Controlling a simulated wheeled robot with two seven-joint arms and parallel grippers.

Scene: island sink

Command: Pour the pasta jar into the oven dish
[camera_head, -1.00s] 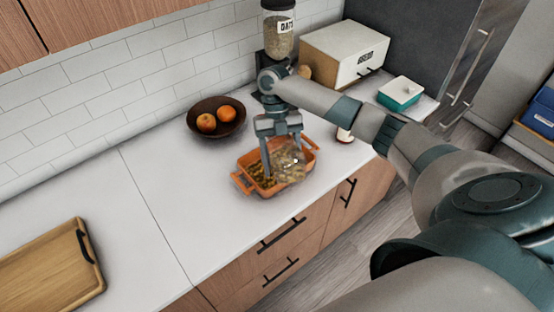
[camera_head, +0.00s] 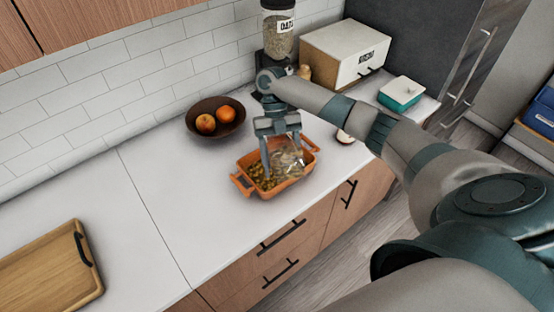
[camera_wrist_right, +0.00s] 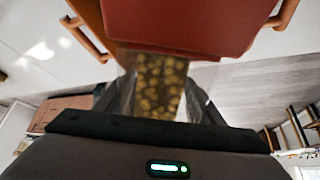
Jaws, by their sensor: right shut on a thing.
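The orange oven dish (camera_head: 266,192) stands on the white counter near its front edge, with pasta (camera_head: 259,178) in its left part. My right gripper (camera_head: 282,157) is shut on the clear pasta jar (camera_head: 291,164) and holds it tilted over the right part of the dish. In the right wrist view the gripper (camera_wrist_right: 150,105) has the clear jar (camera_wrist_right: 125,92) between its fingers. Pasta (camera_wrist_right: 160,84) shows through or past the jar, below the dish's red-orange wall (camera_wrist_right: 180,25); I cannot tell how much is inside the jar. My left gripper is not in view.
A dark bowl (camera_head: 214,130) with two orange fruits stands behind the dish. A dispenser (camera_head: 278,35), a white box (camera_head: 340,55) and a teal container (camera_head: 400,94) stand at the back right. A wooden board (camera_head: 50,265) lies at left. The counter between is clear.

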